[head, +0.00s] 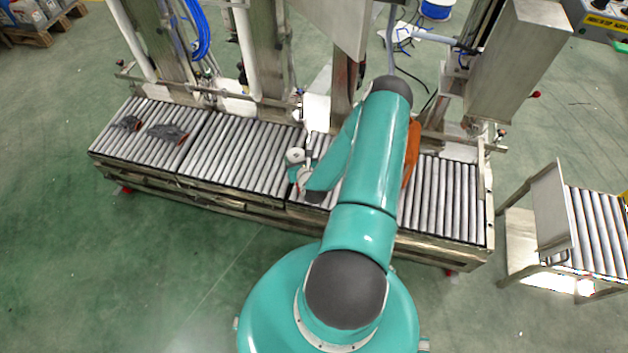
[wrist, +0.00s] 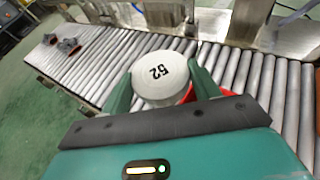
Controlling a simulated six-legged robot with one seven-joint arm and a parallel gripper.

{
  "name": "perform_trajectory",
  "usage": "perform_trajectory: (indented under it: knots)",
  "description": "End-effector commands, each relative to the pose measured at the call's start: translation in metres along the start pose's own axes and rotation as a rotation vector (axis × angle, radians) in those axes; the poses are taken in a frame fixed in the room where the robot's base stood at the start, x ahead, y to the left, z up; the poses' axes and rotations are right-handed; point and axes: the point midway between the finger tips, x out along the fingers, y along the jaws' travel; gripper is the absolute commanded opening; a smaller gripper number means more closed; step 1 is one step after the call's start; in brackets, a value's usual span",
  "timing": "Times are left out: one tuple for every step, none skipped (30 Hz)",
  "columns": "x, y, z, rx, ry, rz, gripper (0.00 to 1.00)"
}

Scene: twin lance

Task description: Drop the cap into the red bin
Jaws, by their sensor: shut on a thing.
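A round white cap (wrist: 152,88), marked "52", is held between the two green fingers of my gripper (wrist: 163,80) in the wrist view. In the head view the cap (head: 294,155) shows as a small white disc by my gripper (head: 301,174), over the roller conveyor. A red patch (wrist: 187,94) shows below the cap beside the right finger; it may be part of the red bin, but the cap and finger hide most of it. My arm covers part of the conveyor in the head view.
The roller conveyor (head: 240,155) runs across the view, with metal posts behind it. Dark objects (head: 167,132) lie on its left part. An orange object (head: 411,153) is partly behind my arm. A separate roller stand (head: 600,230) is at right.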

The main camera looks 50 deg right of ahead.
Motion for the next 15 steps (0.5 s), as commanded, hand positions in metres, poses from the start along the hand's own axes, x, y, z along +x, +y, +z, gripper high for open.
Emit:
perform_trajectory:
  knots:
    - [0.002, -0.018, -0.004, 0.004, -0.002, -0.019, 0.39]
    - [0.002, -0.026, -0.007, 0.007, -0.003, -0.027, 0.39]
    - [0.003, -0.035, -0.009, 0.011, -0.004, -0.037, 0.39]
    - [0.003, -0.041, -0.011, 0.013, -0.004, -0.044, 0.39]
    - [0.003, -0.045, -0.011, 0.014, -0.004, -0.048, 0.39]
    - [0.004, -0.049, -0.013, 0.016, -0.005, -0.051, 0.39]
    - [0.004, -0.050, -0.014, 0.017, -0.005, -0.053, 0.39]
    - [0.005, -0.051, -0.015, 0.018, -0.005, -0.054, 0.39]
    - [0.006, -0.051, -0.017, 0.019, -0.005, -0.054, 0.39]
    - [0.007, -0.051, -0.019, 0.019, -0.005, -0.055, 0.39]
    - [0.008, -0.051, -0.021, 0.018, -0.005, -0.055, 0.39]
    - [0.010, -0.051, -0.024, 0.018, -0.005, -0.055, 0.39]
    - [0.011, -0.051, -0.028, 0.018, -0.004, -0.054, 0.39]
    - [0.013, -0.050, -0.031, 0.017, -0.004, -0.054, 0.39]
    - [0.015, -0.050, -0.035, 0.016, -0.005, -0.054, 0.39]
